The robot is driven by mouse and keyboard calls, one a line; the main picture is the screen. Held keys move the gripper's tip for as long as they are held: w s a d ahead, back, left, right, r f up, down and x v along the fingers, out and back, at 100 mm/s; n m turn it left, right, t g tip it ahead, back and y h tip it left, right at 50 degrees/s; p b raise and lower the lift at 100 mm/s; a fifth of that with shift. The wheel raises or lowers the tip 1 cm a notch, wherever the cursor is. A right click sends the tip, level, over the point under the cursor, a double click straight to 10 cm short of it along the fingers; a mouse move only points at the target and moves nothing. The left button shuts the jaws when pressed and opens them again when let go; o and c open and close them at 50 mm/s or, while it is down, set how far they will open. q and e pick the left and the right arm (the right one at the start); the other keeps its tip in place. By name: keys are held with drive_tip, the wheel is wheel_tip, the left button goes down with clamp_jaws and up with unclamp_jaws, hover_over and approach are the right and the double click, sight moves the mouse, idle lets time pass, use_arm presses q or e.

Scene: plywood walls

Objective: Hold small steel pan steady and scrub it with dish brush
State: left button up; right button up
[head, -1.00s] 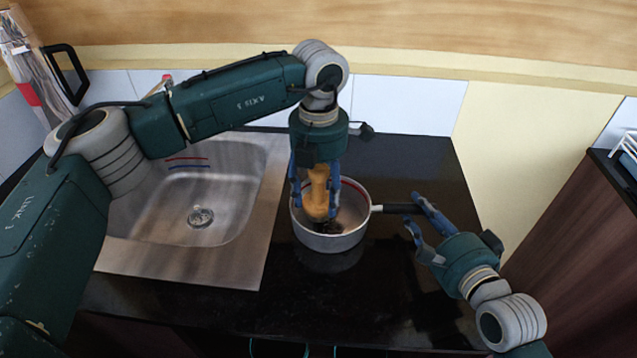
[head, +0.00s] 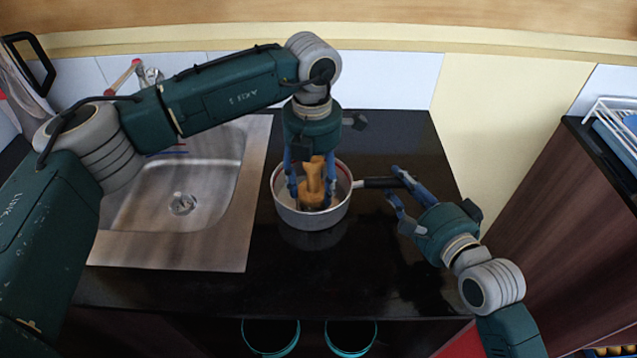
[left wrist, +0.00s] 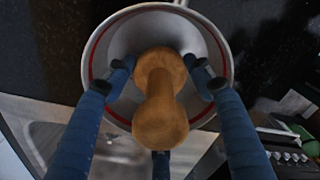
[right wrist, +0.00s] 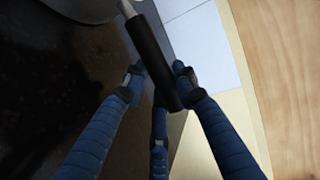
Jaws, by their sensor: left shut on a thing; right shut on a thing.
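The small steel pan (head: 311,218) stands on the black counter, right of the sink, its dark handle (head: 375,183) pointing right. The dish brush (head: 313,184) has a wooden body and is inside the pan; its bristles are hidden in the head view now. My left gripper (head: 311,192) comes down from above and is shut on the brush, inside the pan's rim. In the left wrist view the brush (left wrist: 160,110) sits between the fingers, with the pan's red-lined rim around it. My right gripper (head: 392,182) is shut on the pan handle, which also shows in the right wrist view (right wrist: 152,62).
A steel sink (head: 240,215) is set in the counter (head: 400,285) on the left, with a faucet (head: 148,76) behind it. A dark wooden cabinet with a white rack (head: 612,125) stands at the right. The counter in front of the pan is clear.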

sight(301, 184)
use_arm(q)
drive_tip(key=shift+w+a, duration=0.3)
drive_tip(key=shift+a, duration=0.45)
drive_tip(key=shift+w+a, duration=0.25)
drive_tip(key=shift+a, duration=0.5)
use_arm(e)
drive_tip(key=shift+f, duration=0.1)
use_arm(q)
drive_tip(key=shift+s+d, duration=0.2)
drive_tip(key=shift+d, duration=0.95)
drive_tip(key=shift+s+d, duration=0.3)
drive_tip(key=shift+d, duration=0.4)
drive_tip(key=shift+s+d, duration=0.25)
drive_tip(key=shift+d, duration=0.45)
drive_tip(key=shift+w+a, duration=0.3)
drive_tip(key=shift+a, duration=0.5)
drive_tip(key=shift+w+a, duration=0.3)
drive_tip(key=shift+a, duration=0.5)
drive_tip(key=shift+w+a, duration=0.3)
drive_tip(key=shift+a, duration=0.5)
drive_tip(key=shift+r, duration=4.05)
use_arm(e)
drive_tip(key=o, duration=1.3)
drive_tip(key=shift+c, duration=0.2)
drive_tip(key=v, duration=1.2)
drive_tip(key=shift+a, duration=0.1)
